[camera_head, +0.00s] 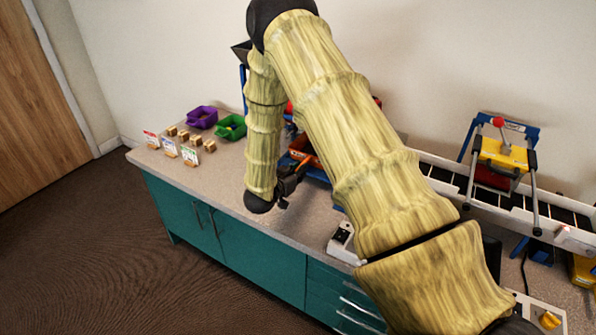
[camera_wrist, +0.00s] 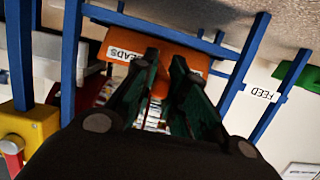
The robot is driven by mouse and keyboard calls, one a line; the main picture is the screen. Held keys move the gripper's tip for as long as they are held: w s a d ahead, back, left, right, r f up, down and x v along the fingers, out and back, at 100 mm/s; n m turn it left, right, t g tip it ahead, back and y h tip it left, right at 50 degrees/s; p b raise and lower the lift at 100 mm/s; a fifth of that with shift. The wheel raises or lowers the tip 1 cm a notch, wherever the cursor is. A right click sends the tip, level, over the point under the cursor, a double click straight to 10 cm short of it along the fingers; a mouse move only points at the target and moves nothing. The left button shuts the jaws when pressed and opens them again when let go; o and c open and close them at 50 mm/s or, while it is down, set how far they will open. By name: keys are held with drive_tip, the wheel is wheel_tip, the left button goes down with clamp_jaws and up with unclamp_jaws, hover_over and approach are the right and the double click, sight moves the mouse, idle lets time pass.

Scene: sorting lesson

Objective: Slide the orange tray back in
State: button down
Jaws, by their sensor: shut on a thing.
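The orange tray (camera_head: 304,150) shows in part behind my arm, in front of the blue frame. In the wrist view the orange tray (camera_wrist: 128,44) spans the top middle, between blue posts, with a white label ending in "EADS". My gripper (camera_wrist: 165,68) has its two dark green fingers on either side of a narrow orange part of the tray, and is shut on it. In the head view my gripper (camera_head: 296,172) is at the tray's near side, partly hidden by my arm. How far the tray sticks out of the frame is hard to tell.
Purple (camera_head: 202,117) and green (camera_head: 231,127) bins, small wooden blocks and picture cards lie on the counter's left. A conveyor (camera_head: 470,190) with a yellow press (camera_head: 503,155) stands right. Blue posts (camera_wrist: 72,60) flank the tray. The counter front left of my gripper is clear.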

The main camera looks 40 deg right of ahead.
drive_tip(key=c, duration=1.4)
unclamp_jaws()
drive_tip(key=shift+o, duration=0.2)
drive_tip(key=v, duration=1.2)
drive_tip(key=shift+f, duration=0.15)
